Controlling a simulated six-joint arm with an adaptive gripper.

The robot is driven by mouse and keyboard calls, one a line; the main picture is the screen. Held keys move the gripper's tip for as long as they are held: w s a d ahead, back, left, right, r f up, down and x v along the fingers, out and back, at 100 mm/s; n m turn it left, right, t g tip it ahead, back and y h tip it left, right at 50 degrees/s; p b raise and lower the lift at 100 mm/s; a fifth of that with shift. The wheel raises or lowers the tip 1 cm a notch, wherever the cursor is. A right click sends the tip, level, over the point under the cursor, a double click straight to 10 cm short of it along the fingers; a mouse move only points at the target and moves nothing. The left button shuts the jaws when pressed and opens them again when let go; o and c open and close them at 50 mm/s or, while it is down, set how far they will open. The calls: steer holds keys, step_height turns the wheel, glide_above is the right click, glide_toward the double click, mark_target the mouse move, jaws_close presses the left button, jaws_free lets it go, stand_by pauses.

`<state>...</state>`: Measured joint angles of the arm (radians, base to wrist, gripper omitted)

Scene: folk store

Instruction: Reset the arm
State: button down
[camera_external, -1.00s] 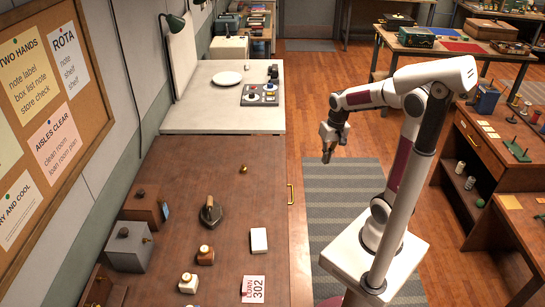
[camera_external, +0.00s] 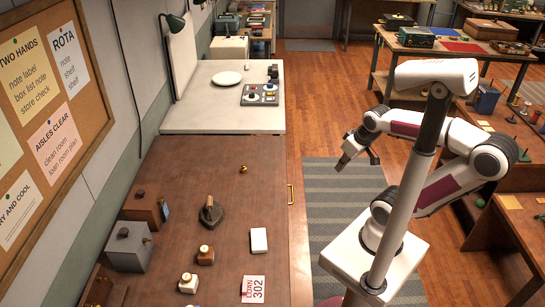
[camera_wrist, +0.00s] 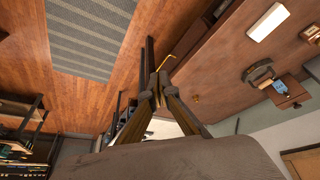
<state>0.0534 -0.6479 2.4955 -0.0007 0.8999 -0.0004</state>
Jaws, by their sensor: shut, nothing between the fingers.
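My gripper (camera_external: 357,160) hangs in the air above the floor and the striped rug, to the right of the long brown counter. It is apart from everything around it. In the wrist view my gripper (camera_wrist: 158,76) shows with its fingertips together and nothing between them. My arm is folded back, with its elbow out to the right over its white pedestal.
The brown counter (camera_external: 175,190) holds a dark iron-like tool (camera_external: 211,212), a white block (camera_external: 259,240), small jars, boxes and a card marked 302 (camera_external: 253,289). A white bench (camera_external: 205,110) stands behind it. Wooden desks (camera_external: 525,240) stand close on the right.

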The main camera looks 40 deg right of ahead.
steer(key=shift+s+a+r+n+t, duration=0.15)
steer(key=shift+a+r+t, duration=0.15)
steer(key=shift+r, duration=0.25)
steer(key=shift+s+a+r+n+t, duration=0.2)
steer(key=shift+a+r, duration=0.1)
steer(key=shift+r, duration=0.2)
stand_by(0.6)
